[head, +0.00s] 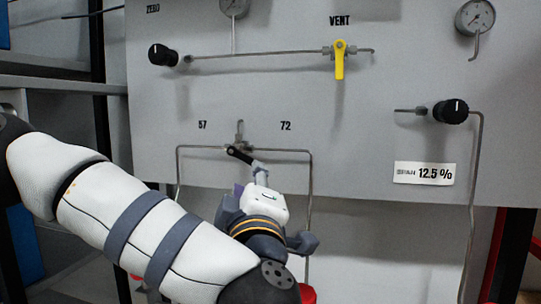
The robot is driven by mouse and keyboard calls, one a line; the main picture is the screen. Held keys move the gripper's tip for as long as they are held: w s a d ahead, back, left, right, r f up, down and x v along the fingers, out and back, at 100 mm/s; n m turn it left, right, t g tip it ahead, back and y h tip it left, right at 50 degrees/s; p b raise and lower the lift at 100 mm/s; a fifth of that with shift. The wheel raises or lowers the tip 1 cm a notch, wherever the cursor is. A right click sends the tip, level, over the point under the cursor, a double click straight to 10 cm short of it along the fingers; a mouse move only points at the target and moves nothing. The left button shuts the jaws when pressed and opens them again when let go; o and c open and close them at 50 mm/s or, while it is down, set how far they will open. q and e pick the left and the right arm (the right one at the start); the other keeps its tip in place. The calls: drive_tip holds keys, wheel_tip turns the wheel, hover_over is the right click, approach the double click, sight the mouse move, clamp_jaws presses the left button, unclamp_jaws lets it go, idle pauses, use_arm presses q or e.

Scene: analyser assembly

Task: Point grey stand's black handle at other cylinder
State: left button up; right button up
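The black handle (239,154) sits on a small valve in the pipe loop between the labels 57 and 72 on the grey panel (365,120). It slants down to the right from the valve, toward the 72 side. My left gripper (259,168) reaches up from below, with its fingertips at the handle's lower right end. Whether the fingers grip it or only touch it is unclear. A red piece, perhaps a cylinder top (307,293), shows at the bottom, partly hidden by my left arm. My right gripper is not in view.
A yellow lever (340,60) hangs down under VENT. Black knobs stand at the upper left (162,55) and right (451,111). Thin pipes run down either side of my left gripper. The panel between the 72 pipe and the 12.5 % label (425,173) is clear.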

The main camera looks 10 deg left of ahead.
sight(248, 161)
use_arm(q)
drive_tip(key=x, duration=1.2)
drive_tip(key=shift+a+f, duration=0.15)
drive_tip(key=shift+a, duration=0.05)
drive_tip(key=shift+c, duration=0.3)
clamp_jaws()
